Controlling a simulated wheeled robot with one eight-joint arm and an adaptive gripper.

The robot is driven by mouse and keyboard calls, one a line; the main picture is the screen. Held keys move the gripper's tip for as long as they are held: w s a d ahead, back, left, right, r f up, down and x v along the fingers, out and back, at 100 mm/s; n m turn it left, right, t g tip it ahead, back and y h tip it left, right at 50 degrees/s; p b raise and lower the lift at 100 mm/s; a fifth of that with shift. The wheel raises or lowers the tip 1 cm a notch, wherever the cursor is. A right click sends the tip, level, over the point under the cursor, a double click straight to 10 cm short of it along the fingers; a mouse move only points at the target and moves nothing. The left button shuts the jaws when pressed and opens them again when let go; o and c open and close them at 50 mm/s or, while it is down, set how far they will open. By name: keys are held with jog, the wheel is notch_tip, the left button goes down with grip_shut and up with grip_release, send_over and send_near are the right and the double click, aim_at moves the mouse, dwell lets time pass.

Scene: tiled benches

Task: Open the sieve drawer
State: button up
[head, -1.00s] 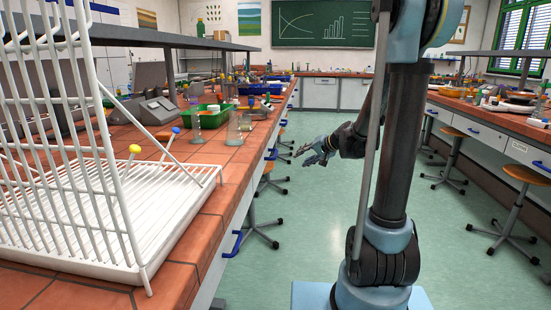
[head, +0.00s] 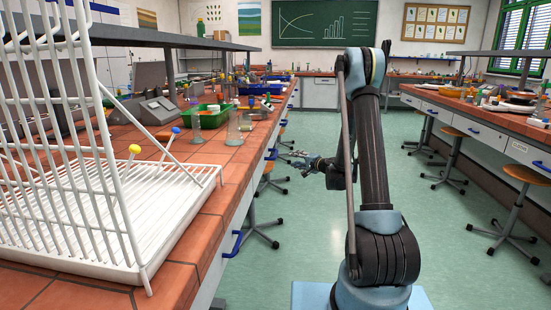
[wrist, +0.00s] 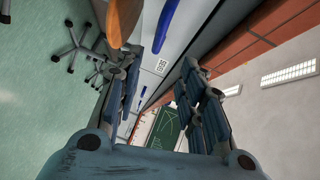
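My gripper (head: 300,158) hangs over the aisle, to the right of the left bench's drawer fronts and apart from them. In the wrist view my gripper (wrist: 163,62) is open, its two fingers wide apart with nothing between them. The left bench has white drawer fronts with blue handles, a near handle (head: 235,243) and a farther handle (head: 271,154). The wrist view shows a blue handle (wrist: 167,24) and a small label (wrist: 161,65) on a pale front beyond the fingers. I cannot read which drawer is the sieve drawer. The fronts I see look shut.
A white drying rack (head: 110,215) stands on the near left bench. Stools (head: 262,200) stand under that bench's edge, near my gripper. The right bench (head: 500,120) has labelled drawers and stools (head: 510,205). The green aisle floor (head: 325,225) between is clear.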

aim_at(275, 154)
jog(key=x, duration=1.7)
jog(key=shift+w+a+f, duration=0.1)
jog(key=shift+w+a, duration=0.05)
jog(key=shift+w, duration=0.25)
grip_shut()
jog(key=shift+a, duration=0.15)
jog(key=shift+s, duration=0.1)
